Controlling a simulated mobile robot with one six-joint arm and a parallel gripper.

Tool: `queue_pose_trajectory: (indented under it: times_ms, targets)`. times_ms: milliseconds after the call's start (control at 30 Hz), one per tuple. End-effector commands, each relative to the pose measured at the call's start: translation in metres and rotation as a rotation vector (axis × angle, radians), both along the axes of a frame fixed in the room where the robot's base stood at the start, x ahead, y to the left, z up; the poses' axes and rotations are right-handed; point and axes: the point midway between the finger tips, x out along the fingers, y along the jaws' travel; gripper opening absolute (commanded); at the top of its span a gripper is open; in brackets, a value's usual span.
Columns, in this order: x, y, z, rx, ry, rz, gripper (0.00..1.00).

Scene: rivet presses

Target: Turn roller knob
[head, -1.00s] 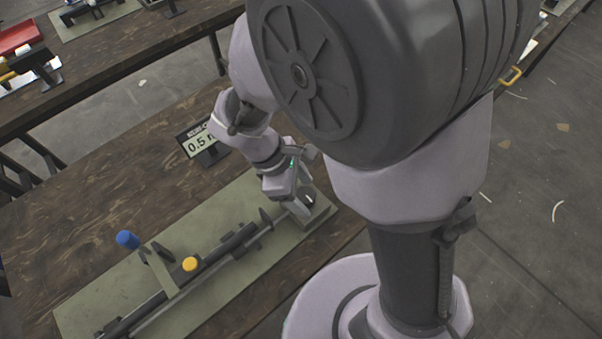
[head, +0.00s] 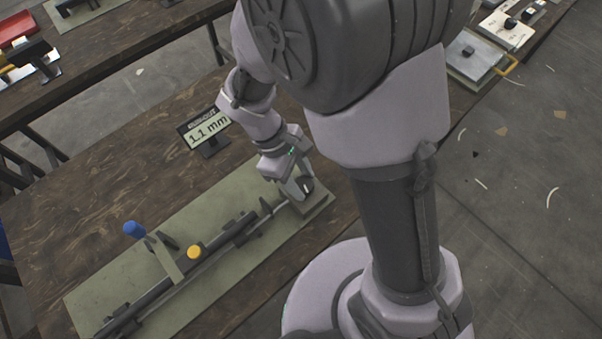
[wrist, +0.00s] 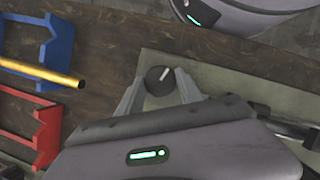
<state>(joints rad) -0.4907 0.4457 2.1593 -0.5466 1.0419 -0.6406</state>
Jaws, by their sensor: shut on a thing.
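The dark round roller knob (wrist: 160,80) with a white pointer line is at the end of the long fixture. In the wrist view its line points to the upper right. My gripper (wrist: 158,84) is shut on the knob, a finger on each side. In the head view my gripper (head: 298,187) reaches down to the knob (head: 307,185), which is partly hidden by the fingers. A dark shaft (head: 160,288) lies along the green base plate (head: 200,209). The run-out display (head: 207,133) behind reads 1.1 mm.
A blue-topped lever (head: 134,229) and a yellow cap (head: 194,251) rise from the fixture. Bare wooden table (head: 80,215) lies left of the plate.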

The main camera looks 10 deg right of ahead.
Motion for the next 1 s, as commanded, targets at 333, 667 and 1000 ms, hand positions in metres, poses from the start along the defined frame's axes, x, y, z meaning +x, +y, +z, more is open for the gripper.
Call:
queue_pose_trajectory:
  times_ms: [333, 667, 1000]
  targets:
    - [0.0016, -0.0012, 0.0016, 0.000, 0.001, -0.281, 0.02]
    - [0.0023, -0.0016, 0.0006, 0.000, -0.001, -0.447, 0.02]
    - [0.0025, -0.0020, 0.0000, 0.000, -0.001, -0.500, 0.02]
